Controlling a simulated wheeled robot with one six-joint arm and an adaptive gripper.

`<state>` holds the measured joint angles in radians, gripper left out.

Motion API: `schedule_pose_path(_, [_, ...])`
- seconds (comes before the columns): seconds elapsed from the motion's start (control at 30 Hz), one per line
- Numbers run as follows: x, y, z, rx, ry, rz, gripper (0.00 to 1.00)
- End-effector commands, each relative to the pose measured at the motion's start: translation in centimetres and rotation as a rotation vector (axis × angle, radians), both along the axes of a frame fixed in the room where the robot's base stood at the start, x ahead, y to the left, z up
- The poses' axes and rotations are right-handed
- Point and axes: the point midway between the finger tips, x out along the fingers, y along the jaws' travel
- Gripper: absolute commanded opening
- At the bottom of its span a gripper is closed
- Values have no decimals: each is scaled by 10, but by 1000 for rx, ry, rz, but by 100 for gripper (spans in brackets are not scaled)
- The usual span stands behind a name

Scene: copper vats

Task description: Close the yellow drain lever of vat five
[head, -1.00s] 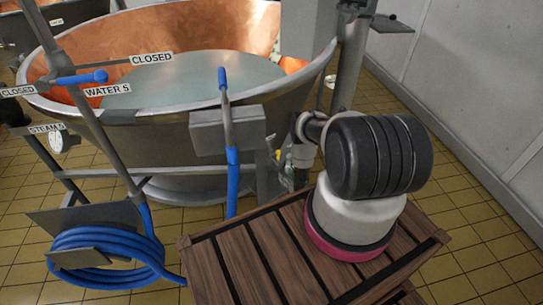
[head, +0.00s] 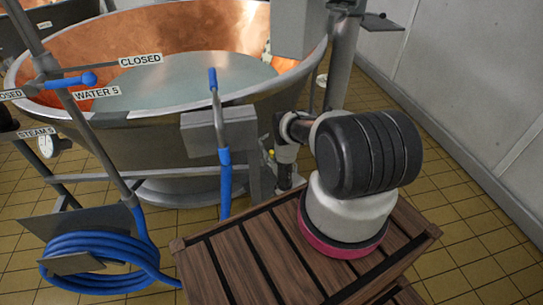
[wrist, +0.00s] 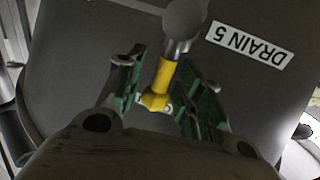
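The yellow drain lever (wrist: 158,85) shows in the wrist view below a rounded grey metal end. A label reading DRAIN 5 (wrist: 248,45) is beside it on a grey surface. My gripper (wrist: 163,100) is open, with one green-padded finger on each side of the lever. The lever lies between the fingers, and gaps show on both sides. In the head view, vat five (head: 165,140) is a large copper-lined vessel holding pale liquid. My arm reaches down beside its right side; the fingers are too small to make out there.
A grey box with a blue-handled pipe (head: 221,150) stands in front of the vat. At left are a blue-handled water valve (head: 84,80), pipes and a coiled blue hose (head: 95,250). A pale wall (head: 470,90) runs along the right, with tiled floor beside it.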

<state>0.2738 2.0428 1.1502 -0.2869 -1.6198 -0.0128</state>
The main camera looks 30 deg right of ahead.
Motion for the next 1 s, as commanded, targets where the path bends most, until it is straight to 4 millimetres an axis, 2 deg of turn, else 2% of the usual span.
schedule_pose_path(0.13, [0,0,0,0,0,0,36])
schedule_pose_path(0.17, [0,0,0,0,0,0,33])
schedule_pose_path(0.33, [0,0,0,0,0,0,2])
schedule_pose_path(0.37, [0,0,0,0,0,0,0])
schedule_pose_path(0.73, [0,-3,0,35,6,-2,0])
schedule_pose_path(1.0, [0,-12,-1,188,39,-2,0])
